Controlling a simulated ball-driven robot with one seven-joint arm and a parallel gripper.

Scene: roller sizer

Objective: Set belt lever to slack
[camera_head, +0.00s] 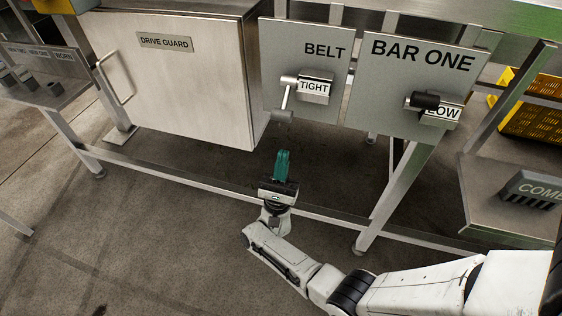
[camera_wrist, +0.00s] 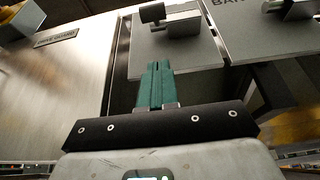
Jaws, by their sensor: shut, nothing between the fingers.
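The belt lever (camera_head: 288,95) is a silver arm with a dark end knob on the grey BELT panel (camera_head: 275,62). It hangs down from its pivot, and the block (camera_head: 314,87) beside it reads TIGHT. In the wrist view the lever's dark knob (camera_wrist: 152,13) shows at the top, above my fingers. My gripper (camera_head: 283,154) has green fingers, is shut and empty, and points up a little below the panel's lower edge, apart from the lever. It also shows in the wrist view (camera_wrist: 155,68).
The BAR ONE panel (camera_head: 385,95), with a black-knobbed lever (camera_head: 424,101) and a LOW label, is close on the right. The DRIVE GUARD box (camera_head: 170,85) with a handle is on the left. A frame rail (camera_head: 160,172) runs behind my gripper.

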